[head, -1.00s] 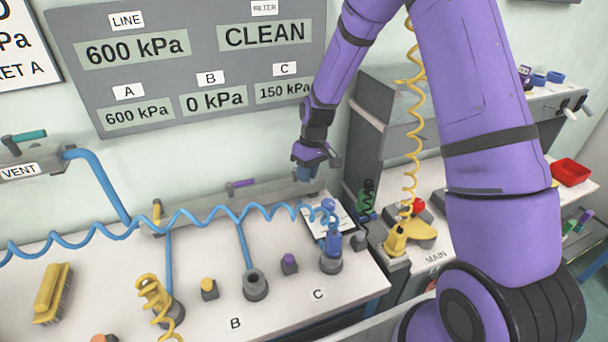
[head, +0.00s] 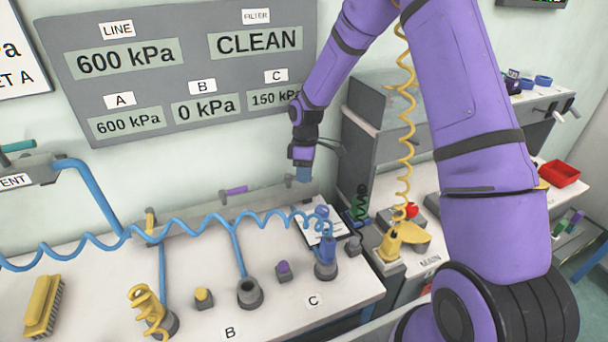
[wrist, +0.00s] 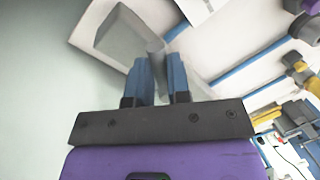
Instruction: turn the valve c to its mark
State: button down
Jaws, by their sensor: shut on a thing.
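My gripper (head: 303,176) is at the right end of the grey manifold rail (head: 270,198) behind the bench, pointing down. In the wrist view its two blue fingers (wrist: 160,78) are closed around a narrow grey piece, which I take to be the handle of valve c (wrist: 156,50). In the head view the gripper hides this handle. I cannot make out its mark or its exact angle. The C readout (head: 276,96) on the wall panel shows 150 kPa.
The purple-handled valve (head: 236,190) and the yellow-handled valve (head: 151,221) are further left on the rail. A coiled blue hose (head: 190,215) crosses in front. Hose fittings and a yellow brush (head: 43,304) stand on the white bench. A grey cabinet (head: 378,140) is close on the right.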

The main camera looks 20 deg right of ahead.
dwell(0.4)
jog(key=c, duration=1.1)
grip_release()
jog(key=shift+r, duration=0.15)
jog(key=shift+r, duration=0.35)
notch_tip(320, 180, up, 3)
jog(key=shift+w+f, duration=0.1)
jog(key=shift+f, duration=0.1)
jog(key=s, duration=0.5)
jog(key=s+r, duration=0.1)
jog(key=s, duration=0.4)
jog(key=s+a, duration=0.1)
jog(key=s, duration=0.5)
jog(key=shift+r, duration=0.25)
jog(key=shift+c, duration=0.2)
